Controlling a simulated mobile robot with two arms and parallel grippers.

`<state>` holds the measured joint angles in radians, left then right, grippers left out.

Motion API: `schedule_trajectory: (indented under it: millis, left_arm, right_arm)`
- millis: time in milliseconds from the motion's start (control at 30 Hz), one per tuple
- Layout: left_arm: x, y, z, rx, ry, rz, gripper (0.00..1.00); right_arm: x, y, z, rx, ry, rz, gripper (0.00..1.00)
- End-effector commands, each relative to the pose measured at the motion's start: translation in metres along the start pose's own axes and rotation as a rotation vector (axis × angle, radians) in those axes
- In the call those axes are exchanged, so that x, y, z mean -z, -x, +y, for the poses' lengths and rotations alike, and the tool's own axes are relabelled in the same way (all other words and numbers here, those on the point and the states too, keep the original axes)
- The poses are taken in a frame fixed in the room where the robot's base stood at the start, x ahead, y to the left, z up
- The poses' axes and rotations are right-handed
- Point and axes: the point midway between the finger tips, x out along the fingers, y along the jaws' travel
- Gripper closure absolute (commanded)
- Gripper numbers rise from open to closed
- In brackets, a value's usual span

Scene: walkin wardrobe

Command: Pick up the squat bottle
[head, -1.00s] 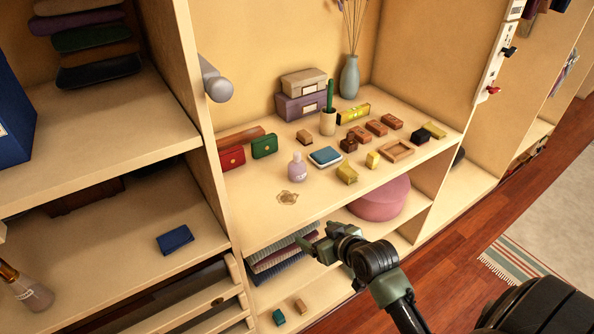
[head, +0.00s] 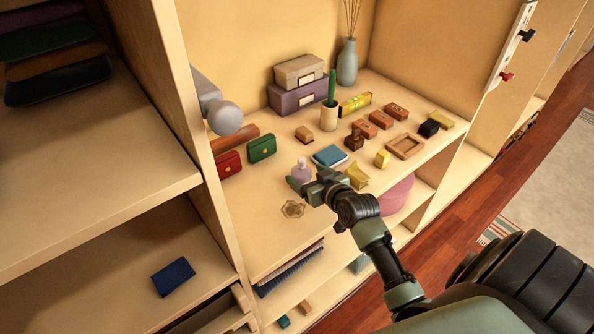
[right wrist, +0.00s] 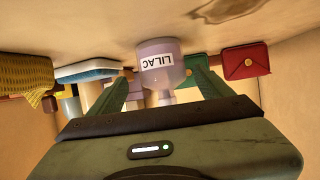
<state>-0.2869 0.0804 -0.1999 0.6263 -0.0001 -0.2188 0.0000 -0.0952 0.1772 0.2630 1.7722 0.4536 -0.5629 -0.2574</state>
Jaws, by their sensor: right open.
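The squat bottle (head: 301,171) is small and lilac with a pale narrow top, standing on the middle shelf. In the right wrist view the bottle (right wrist: 161,62) appears upside down, with a white label reading LILAC. My right gripper (head: 307,181) is at the bottle's near side, just above the shelf, and hides its lower part in the head view. In the right wrist view its green fingers (right wrist: 160,88) are apart, one on each side of the bottle. I cannot tell whether they touch it. My left gripper is not in view.
A flat brown ornament (head: 292,209) lies in front.

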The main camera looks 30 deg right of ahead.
Motion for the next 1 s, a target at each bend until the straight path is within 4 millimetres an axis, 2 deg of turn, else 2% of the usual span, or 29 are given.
schedule_trajectory:
  millis: [100, 267, 533, 700, 833, 867, 1000]
  left_arm:
    - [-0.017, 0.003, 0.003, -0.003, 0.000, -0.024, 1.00]
    - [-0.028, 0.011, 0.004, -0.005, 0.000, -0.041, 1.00]
    - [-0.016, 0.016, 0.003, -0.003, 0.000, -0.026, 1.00]
    - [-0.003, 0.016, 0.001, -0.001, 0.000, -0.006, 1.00]
    - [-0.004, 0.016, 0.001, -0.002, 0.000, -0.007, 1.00]
    - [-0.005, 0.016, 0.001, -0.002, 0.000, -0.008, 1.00]
    - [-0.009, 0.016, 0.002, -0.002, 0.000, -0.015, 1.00]
  right_arm:
    - [0.001, -0.009, -0.001, 0.000, -0.001, 0.000, 0.20]
    - [0.002, -0.024, -0.003, 0.000, -0.002, 0.000, 0.20]
    - [-0.001, -0.057, -0.004, 0.000, 0.000, 0.000, 0.20]
    - [-0.002, -0.062, -0.004, -0.001, 0.001, 0.000, 0.20]
    - [-0.002, -0.061, -0.004, -0.001, 0.001, 0.000, 0.20]
    - [-0.002, -0.061, -0.004, -0.001, 0.001, 0.000, 0.23]
    - [-0.002, -0.061, -0.004, -0.001, 0.001, 0.000, 0.62]
